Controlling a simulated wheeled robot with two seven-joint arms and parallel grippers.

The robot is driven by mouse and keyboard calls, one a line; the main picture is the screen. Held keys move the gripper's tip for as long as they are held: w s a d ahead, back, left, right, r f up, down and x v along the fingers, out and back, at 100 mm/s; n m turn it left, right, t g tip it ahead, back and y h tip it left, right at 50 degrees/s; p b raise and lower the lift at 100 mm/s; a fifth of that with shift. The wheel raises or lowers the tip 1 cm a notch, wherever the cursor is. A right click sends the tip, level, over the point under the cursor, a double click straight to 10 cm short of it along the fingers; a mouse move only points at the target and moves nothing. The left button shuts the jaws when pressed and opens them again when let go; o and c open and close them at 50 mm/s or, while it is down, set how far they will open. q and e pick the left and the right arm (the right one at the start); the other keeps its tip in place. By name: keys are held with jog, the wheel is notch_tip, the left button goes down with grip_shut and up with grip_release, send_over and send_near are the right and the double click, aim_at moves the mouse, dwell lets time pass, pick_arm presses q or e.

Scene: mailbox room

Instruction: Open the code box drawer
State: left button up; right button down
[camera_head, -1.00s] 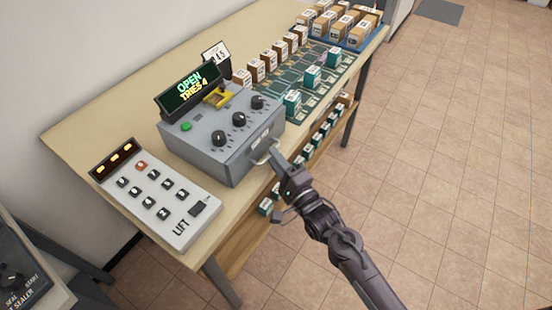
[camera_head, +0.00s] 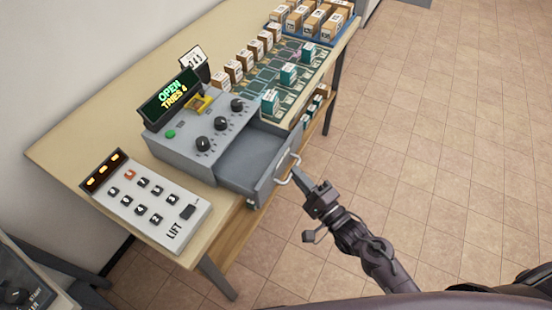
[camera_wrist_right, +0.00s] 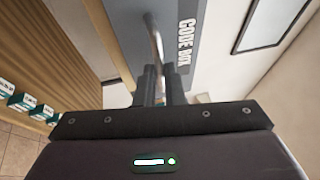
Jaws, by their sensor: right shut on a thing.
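The grey code box (camera_head: 182,146) stands on the table, its display (camera_head: 172,97) reading "OPEN TRIES 4". Its drawer (camera_head: 256,158) is pulled well out over the table's front edge, and its inside looks empty. My right gripper (camera_head: 306,178) is shut on the drawer's metal handle (camera_head: 287,172). In the right wrist view the gripper's fingers (camera_wrist_right: 161,88) close around the handle (camera_wrist_right: 156,45), beside the drawer front (camera_wrist_right: 178,62) marked "CODE BOX". My left gripper is not in view.
A white LIFT keypad (camera_head: 147,200) lies left of the box. Small boxes stand on a green mat (camera_head: 291,84) to the right, with a blue tray (camera_head: 312,33) of cartons behind. More boxes sit on the shelf below. The tiled floor (camera_head: 420,130) at right is clear.

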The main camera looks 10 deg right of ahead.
jog(key=shift+s+d, duration=0.45)
jog(key=shift+d, duration=0.1)
jog(key=c, duration=1.5)
grip_release()
jog(key=b+v, duration=0.1)
jog(key=v, duration=0.6)
jog(key=shift+s+d, duration=0.25)
jog(key=shift+s, duration=0.05)
